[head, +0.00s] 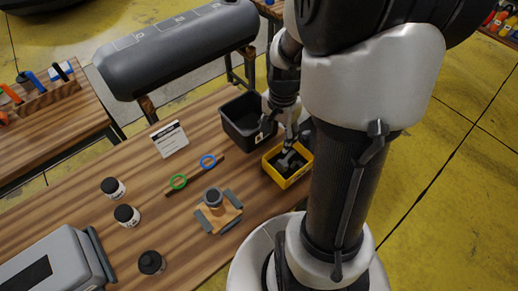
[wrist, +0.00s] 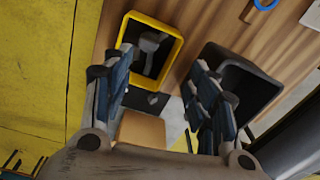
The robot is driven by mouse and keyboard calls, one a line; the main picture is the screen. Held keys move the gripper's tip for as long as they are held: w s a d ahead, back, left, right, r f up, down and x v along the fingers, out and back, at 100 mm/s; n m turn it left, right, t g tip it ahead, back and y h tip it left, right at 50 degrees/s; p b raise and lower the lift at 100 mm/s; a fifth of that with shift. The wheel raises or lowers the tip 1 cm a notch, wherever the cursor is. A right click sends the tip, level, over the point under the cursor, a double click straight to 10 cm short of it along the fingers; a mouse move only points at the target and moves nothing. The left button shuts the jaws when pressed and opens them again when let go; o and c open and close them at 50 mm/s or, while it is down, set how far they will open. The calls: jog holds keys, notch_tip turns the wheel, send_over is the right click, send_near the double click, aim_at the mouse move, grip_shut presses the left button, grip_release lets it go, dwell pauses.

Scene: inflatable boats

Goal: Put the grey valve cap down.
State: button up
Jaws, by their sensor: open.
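My gripper (head: 287,132) is open with nothing between its fingers, just above and beside the yellow bin (head: 271,174). In the wrist view, its two fingers (wrist: 163,72) stand wide apart. The yellow bin shows ahead of them in that view (wrist: 180,48). A grey piece (wrist: 150,42), which looks like the grey valve cap, lies inside on the dark bin floor, apart from the fingers. It also shows in the head view (head: 291,160), partly hidden by the bin wall and gripper. Its exact shape is hard to make out.
A black bin (head: 238,138) stands close behind the yellow one. A wooden fixture (head: 225,217) with grey parts, green (head: 178,182) and blue (head: 208,161) rings, dark-lidded jars (head: 127,215) and a card (head: 170,139) are on the bench. A grey inflatable tube (head: 180,50) lies beyond.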

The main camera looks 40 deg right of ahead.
jog(key=s+a+r+n+t, duration=0.2)
jog(key=s+a+r+n, duration=0.3)
jog(key=a+r+n, duration=0.2)
jog(key=s+a+r+n+t, duration=0.2)
jog(key=s+a+r+n, duration=0.3)
jog(key=a+r+n, duration=0.3)
jog(key=a+r, duration=0.1)
jog(key=a, duration=0.2)
jog(key=shift+r, duration=0.3)
jog(key=shift+c, duration=0.4)
